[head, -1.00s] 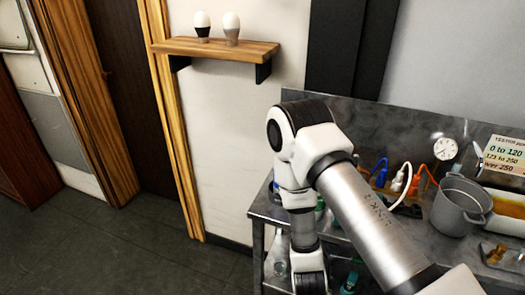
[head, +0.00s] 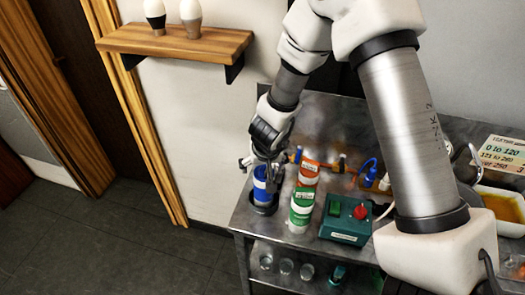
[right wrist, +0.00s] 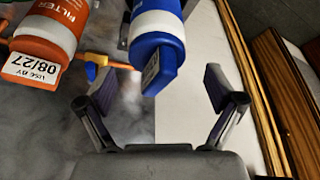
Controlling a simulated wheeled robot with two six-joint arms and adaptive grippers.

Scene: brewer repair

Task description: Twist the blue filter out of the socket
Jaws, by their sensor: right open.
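The blue filter (head: 264,187) has a white band and stands upright in a dark ring-shaped socket (head: 265,208) at the left end of the metal bench. My right gripper (head: 262,168) hangs over its top with the fingers spread. In the right wrist view the blue filter (right wrist: 157,38) lies between the open fingers (right wrist: 158,90), a little beyond their tips, with clear gaps on both sides. The socket is not seen clearly in the wrist view. My left gripper is not in view.
A teal box with a red knob (head: 346,220) is farther right. A wooden shelf (head: 178,44) with two bulbs hangs on the wall.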

